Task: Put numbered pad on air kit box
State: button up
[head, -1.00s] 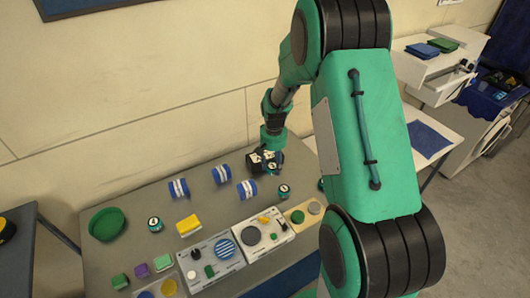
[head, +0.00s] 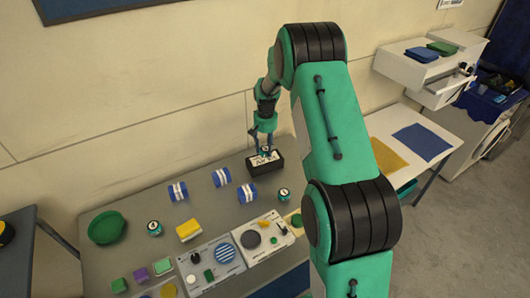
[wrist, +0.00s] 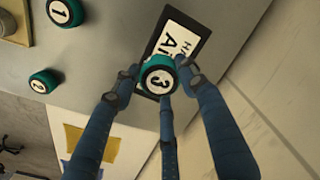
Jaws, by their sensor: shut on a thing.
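The numbered pad is a teal puck with a white top marked 3, seen in the wrist view (wrist: 160,78). My gripper (head: 264,149) is shut on it, with blue fingers around its sides in the wrist view (wrist: 160,85). The air kit box (head: 278,164) is black with a white lettered label on top. It stands near the back right of the grey table. The pad is over one end of the box in the wrist view (wrist: 188,45). I cannot tell whether the pad touches the box top.
Other teal pads stand apart, marked 1 (wrist: 65,12) and 2 (wrist: 42,82). Blue-and-white rolls (head: 247,193), a green bowl (head: 106,228) and a yellow sponge (head: 189,230) are on the table. Control panels (head: 212,263) line the front. A wall rises behind.

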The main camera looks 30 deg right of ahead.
aim_at(265, 147)
jog(key=shift+w+d, duration=0.2)
jog(key=shift+w, duration=0.4)
jog(key=shift+f, duration=1.8)
jog(key=shift+f, duration=0.1)
jog(key=o, duration=0.9)
jog(key=shift+o, duration=0.2)
notch_tip(265, 147, up, 12)
jog(key=shift+f, duration=0.2)
jog(key=shift+r, duration=0.3)
